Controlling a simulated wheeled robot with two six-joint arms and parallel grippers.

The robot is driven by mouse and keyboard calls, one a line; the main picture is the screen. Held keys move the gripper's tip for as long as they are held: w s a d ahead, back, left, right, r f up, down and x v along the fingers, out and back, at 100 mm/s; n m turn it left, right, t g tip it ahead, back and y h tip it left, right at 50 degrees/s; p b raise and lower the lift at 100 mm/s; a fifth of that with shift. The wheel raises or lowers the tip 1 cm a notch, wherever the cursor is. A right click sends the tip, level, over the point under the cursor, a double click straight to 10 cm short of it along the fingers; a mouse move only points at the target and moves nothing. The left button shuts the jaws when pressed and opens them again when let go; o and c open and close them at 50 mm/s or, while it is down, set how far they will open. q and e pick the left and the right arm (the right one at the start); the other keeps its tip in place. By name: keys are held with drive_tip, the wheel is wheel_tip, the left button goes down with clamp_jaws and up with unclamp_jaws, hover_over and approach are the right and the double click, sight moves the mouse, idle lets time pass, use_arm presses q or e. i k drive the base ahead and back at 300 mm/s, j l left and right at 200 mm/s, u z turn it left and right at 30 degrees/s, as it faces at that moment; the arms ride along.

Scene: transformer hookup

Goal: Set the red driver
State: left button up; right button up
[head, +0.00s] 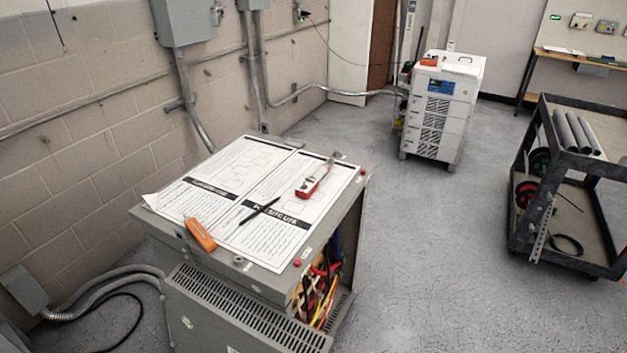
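A red tool (309,187) with a grey upper part, which looks like the red driver, lies on printed paper sheets (285,228) on top of a grey transformer cabinet (245,269). It lies at a slant toward the right back of the cabinet top. Its exact shape is too small to tell. Neither of my grippers is in view, and nothing is touching the tool.
An orange tool (200,234) and a black pen-like item (259,210) lie on the same top. The cabinet's right side is open, showing coloured wires (318,297). A white wheeled unit (441,110) stands behind; a dark cart (570,250) stands right. Floor between is clear.

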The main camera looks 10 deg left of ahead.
sight(317, 175)
drive_tip(key=k+l+u, duration=0.1)
drive_tip(key=l, duration=0.45)
drive_tip(key=l+u, duration=0.1)
drive_tip(key=l, duration=0.4)
drive_tip(key=i+l+u, duration=0.2)
drive_tip(key=l, duration=0.25)
drive_tip(key=i+l+u, duration=0.15)
drive_tip(key=l, duration=0.3)
drive_tip(key=l+u, duration=0.2)
drive_tip(key=l, duration=0.25)
drive_tip(key=i+l+u, duration=0.25)
drive_tip(key=i+l, duration=0.15)
drive_tip(key=i, duration=0.3)
drive_tip(key=i+l+u, duration=0.2)
drive_tip(key=i+l, duration=0.35)
drive_tip(key=i, duration=0.1)
